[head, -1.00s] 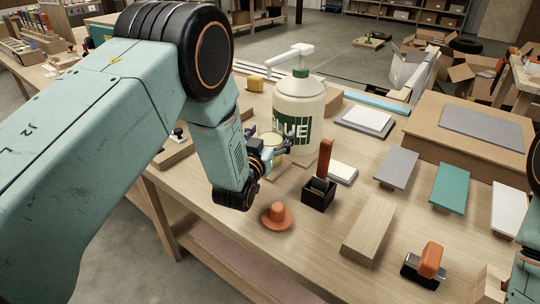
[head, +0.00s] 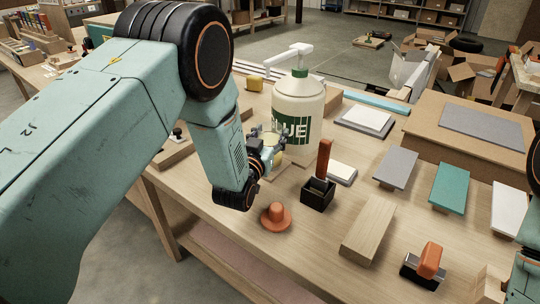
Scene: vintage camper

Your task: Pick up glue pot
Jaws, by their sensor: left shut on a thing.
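A small pale yellow pot (head: 271,155), which looks like the glue pot, stands upright in front of the large white and green glue bottle (head: 298,100). My left gripper (head: 271,147) is shut on the pot from the left, its dark fingers on both sides of it. The wrist and fingers hide part of the pot. I cannot tell whether its base touches the wooden board under it. Only part of my right arm shows at the right edge; its gripper is out of the picture.
An orange hat-shaped piece (head: 276,217) and a black holder (head: 318,194) with an orange-brown handle lie close in front on the wooden bench (head: 300,250). A wood block (head: 369,229), an orange-handled tool (head: 430,261) and several coloured slabs stand to the right.

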